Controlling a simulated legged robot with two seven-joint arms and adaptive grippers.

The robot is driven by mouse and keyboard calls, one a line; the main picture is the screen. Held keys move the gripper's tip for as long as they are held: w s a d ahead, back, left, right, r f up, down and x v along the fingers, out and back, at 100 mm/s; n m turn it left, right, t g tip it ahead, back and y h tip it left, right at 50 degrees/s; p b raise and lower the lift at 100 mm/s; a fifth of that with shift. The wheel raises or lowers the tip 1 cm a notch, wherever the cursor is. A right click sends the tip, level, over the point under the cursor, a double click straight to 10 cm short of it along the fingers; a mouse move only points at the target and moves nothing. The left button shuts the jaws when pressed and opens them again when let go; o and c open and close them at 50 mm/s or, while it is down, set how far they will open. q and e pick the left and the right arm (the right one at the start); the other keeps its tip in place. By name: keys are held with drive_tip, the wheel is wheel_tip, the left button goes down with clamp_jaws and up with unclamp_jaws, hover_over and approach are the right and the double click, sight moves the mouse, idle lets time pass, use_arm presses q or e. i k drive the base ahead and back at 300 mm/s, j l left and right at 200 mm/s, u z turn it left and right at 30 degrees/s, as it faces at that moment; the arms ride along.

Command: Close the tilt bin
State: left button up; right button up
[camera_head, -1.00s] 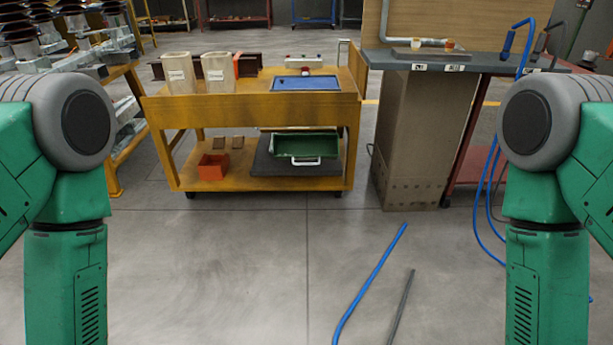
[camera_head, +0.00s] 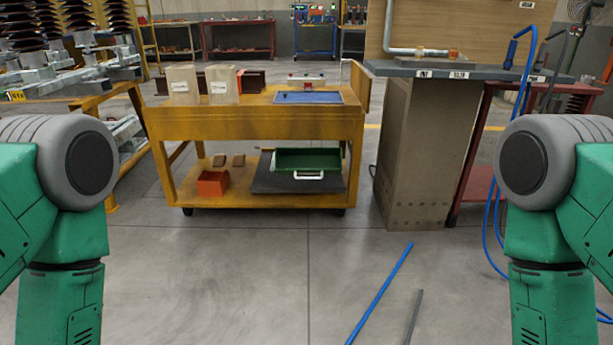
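The green tilt bin (camera_head: 306,160) sits on the lower shelf of the yellow cart (camera_head: 250,122), on a dark mat (camera_head: 262,184). Its front leans outward, with a white handle at its lower front edge, and its green inside shows, so it looks tilted open. The bin is ahead of me, across open floor. Only the upper links of my two green arms show, at the left and right sides. Both grippers are out of view.
A red-orange box (camera_head: 212,183) and two small brown blocks share the lower shelf. A grey bench (camera_head: 470,68) on a beige cabinet (camera_head: 417,150) stands right of the cart. A blue rod (camera_head: 380,292) and a grey rod (camera_head: 413,316) lie on the floor. Blue hoses hang at right.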

sight(321, 162)
drive_tip(key=i+l+u, duration=0.1)
drive_tip(key=i, duration=0.3)
drive_tip(key=i+l, duration=0.35)
drive_tip(key=i+j+u, duration=0.2)
drive_tip(key=i+j, duration=0.4)
drive_tip(key=i+j+u, duration=0.15)
drive_tip(key=i+j, duration=0.35)
drive_tip(key=i, duration=0.15)
